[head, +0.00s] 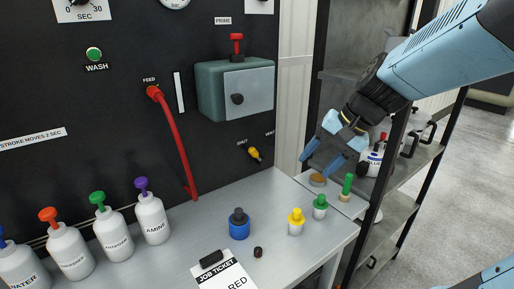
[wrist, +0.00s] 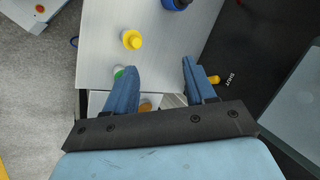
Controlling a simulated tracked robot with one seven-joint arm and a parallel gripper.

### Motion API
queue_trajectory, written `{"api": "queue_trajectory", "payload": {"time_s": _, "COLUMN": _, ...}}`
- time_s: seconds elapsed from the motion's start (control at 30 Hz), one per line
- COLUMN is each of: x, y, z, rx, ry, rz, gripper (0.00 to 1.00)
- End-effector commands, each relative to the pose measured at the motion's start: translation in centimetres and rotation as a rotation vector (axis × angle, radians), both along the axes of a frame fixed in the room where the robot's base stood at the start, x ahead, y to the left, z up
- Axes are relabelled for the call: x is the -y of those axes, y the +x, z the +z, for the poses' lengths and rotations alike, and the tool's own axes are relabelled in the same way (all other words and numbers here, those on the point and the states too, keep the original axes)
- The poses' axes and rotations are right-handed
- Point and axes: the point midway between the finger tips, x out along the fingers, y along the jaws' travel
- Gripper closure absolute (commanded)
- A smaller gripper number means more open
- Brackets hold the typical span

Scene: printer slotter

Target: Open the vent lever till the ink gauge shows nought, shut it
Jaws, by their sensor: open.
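The vent lever (head: 254,153) is a small yellow lever low on the right of the black panel, between the words SHUT and VENT. Its knob points down and right. In the wrist view the yellow lever (wrist: 213,79) shows just right of the right finger, near the SHUT label. My gripper (head: 318,164) is open and empty, right of the lever and apart from it, above the bench's right end. Its two blue fingers show in the wrist view (wrist: 159,66). A round white dial (head: 175,3) is cut off at the top; I cannot read an ink gauge.
The grey bench (head: 200,222) holds a blue pot (head: 239,225), a yellow-capped bottle (head: 296,222) and several coloured-top bottles at left. A red feed lever (head: 172,140) hangs down the panel. A grey-green box (head: 236,90) juts out above the vent lever. Shelving stands right.

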Motion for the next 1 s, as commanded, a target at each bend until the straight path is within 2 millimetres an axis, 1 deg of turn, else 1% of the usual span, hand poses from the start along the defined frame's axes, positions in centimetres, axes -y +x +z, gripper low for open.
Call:
{"api": "queue_trajectory", "payload": {"time_s": 0.03, "x": -0.5, "y": 1.1, "z": -0.6, "rx": -0.042, "ry": 0.057, "rz": -0.035, "gripper": 0.45}}
{"api": "queue_trajectory", "payload": {"time_s": 0.2, "x": -2.3, "y": 4.6, "z": -2.0, "rx": -0.153, "ry": 0.254, "rz": -0.161, "gripper": 0.45}}
{"api": "queue_trajectory", "payload": {"time_s": 0.3, "x": -3.0, "y": 6.9, "z": -2.8, "rx": -0.215, "ry": 0.369, "rz": -0.243, "gripper": 0.45}}
{"api": "queue_trajectory", "payload": {"time_s": 0.43, "x": -3.4, "y": 10.1, "z": -4.0, "rx": -0.290, "ry": 0.518, "rz": -0.358, "gripper": 0.45}}
{"api": "queue_trajectory", "payload": {"time_s": 0.57, "x": -3.4, "y": 13.5, "z": -5.3, "rx": -0.356, "ry": 0.663, "rz": -0.481, "gripper": 0.45}}
{"api": "queue_trajectory", "payload": {"time_s": 0.7, "x": -2.7, "y": 16.9, "z": -6.9, "rx": -0.413, "ry": 0.800, "rz": -0.608, "gripper": 0.45}}
{"api": "queue_trajectory", "payload": {"time_s": 0.83, "x": -2.0, "y": 19.1, "z": -8.1, "rx": -0.444, "ry": 0.891, "rz": -0.697, "gripper": 0.45}}
{"api": "queue_trajectory", "payload": {"time_s": 1.0, "x": -1.5, "y": 20.6, "z": -8.9, "rx": -0.461, "ry": 0.951, "rz": -0.757, "gripper": 0.45}}
